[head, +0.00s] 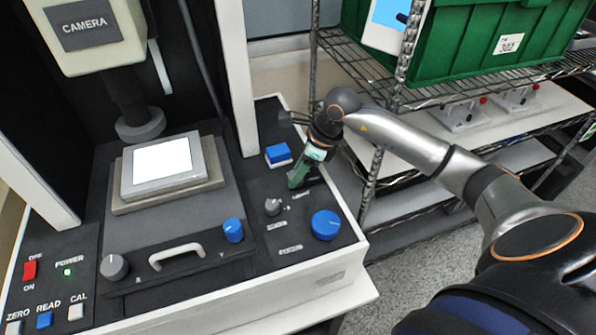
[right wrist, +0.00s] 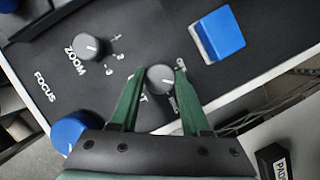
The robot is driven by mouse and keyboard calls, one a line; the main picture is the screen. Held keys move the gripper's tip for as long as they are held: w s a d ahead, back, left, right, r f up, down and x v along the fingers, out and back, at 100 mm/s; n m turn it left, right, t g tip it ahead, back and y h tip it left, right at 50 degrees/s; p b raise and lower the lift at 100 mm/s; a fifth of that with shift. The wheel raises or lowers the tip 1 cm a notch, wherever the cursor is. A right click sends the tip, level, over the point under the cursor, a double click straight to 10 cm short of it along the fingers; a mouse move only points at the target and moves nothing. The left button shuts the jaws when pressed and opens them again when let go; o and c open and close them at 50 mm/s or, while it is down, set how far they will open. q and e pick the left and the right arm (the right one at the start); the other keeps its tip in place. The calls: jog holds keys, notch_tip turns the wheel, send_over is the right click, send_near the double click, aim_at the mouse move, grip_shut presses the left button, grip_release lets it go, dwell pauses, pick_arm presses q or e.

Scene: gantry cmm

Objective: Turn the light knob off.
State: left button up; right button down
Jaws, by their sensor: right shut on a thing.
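The light knob (right wrist: 160,79) is a small dark grey knob with a white mark on its top. It shows in the right wrist view between the two green fingers of my right gripper (right wrist: 158,74), with a finger at each side. My fingers are shut on it. The label beside it is partly covered, with a "T" showing. In the head view my right gripper (head: 298,180) reaches down to the right part of the black panel and hides the knob. My left gripper is in no view.
The zoom knob (right wrist: 88,47) and the blue focus knob (head: 326,224) are close to my right gripper. A blue block-shaped control (head: 278,153) sits behind it. A wire shelf with a green crate (head: 490,40) stands right of the machine, near my right arm.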

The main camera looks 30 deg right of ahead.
jog(key=n+b, duration=0.2)
jog(key=n+g+b, duration=0.1)
jog(key=shift+w+d+f+n+y+b, duration=0.1)
jog(key=shift+w+f+n+y+b, duration=0.05)
jog(key=shift+n+y+b, duration=0.25)
jog(key=n+g+b, duration=0.1)
jog(key=n+b, duration=0.1)
jog(key=n, duration=0.1)
jog(key=shift+n+g+b, duration=0.5)
jog(key=shift+n, duration=0.4)
jog(key=shift+r+y, duration=0.2)
jog(key=shift+y, duration=0.1)
jog(key=shift+c, duration=1.9)
grip_release()
jog(key=v, duration=1.2)
jog(key=shift+w+r+b, duration=0.2)
jog(key=shift+r+b, duration=0.1)
jog(key=shift+b, duration=0.05)
